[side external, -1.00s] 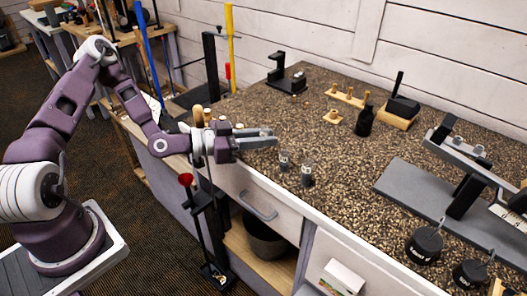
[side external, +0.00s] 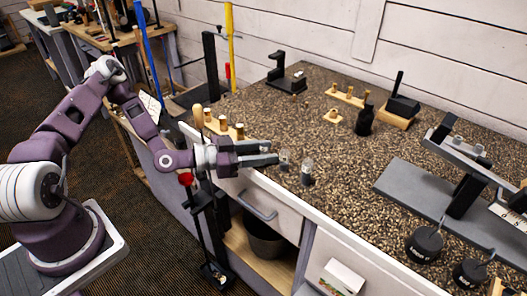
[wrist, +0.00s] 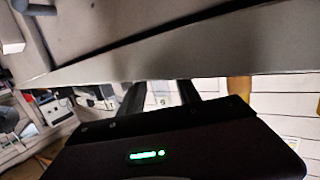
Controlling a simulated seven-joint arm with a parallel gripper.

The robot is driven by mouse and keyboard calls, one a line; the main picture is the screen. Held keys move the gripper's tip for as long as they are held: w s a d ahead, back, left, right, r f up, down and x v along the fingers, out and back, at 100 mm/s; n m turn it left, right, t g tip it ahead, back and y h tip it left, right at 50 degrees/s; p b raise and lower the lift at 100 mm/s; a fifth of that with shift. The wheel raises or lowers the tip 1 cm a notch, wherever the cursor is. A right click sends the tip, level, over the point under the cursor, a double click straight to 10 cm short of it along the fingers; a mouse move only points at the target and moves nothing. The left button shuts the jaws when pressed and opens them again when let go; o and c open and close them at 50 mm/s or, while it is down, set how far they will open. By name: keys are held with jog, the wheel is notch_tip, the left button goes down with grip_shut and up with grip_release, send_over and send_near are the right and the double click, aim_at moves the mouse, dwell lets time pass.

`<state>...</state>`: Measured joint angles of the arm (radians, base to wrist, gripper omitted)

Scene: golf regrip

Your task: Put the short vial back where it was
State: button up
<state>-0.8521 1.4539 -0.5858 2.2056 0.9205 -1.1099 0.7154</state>
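Two small clear vials stand on the speckled bench top near its front edge. The left vial (side external: 285,160) looks slightly shorter than the right vial (side external: 307,172), though both are small in the picture. My gripper (side external: 275,152) is low over the front of the bench, with its fingers pointing at the left vial. The fingers are spread with a gap between them, and their tips are close to that vial; contact cannot be told. In the wrist view, the two dark fingers (wrist: 161,96) are apart, and I cannot make out a vial clearly.
A wooden rack (side external: 222,126) with several capped pegs or vials stands just behind my gripper. A dark bottle (side external: 365,121), a small wooden stand (side external: 333,116) and a grey-based fixture (side external: 420,195) stand farther right. The bench middle is clear.

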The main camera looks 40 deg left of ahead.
jog(key=shift+r, duration=0.2)
jog(key=v, duration=1.2)
jog(key=shift+f, duration=0.15)
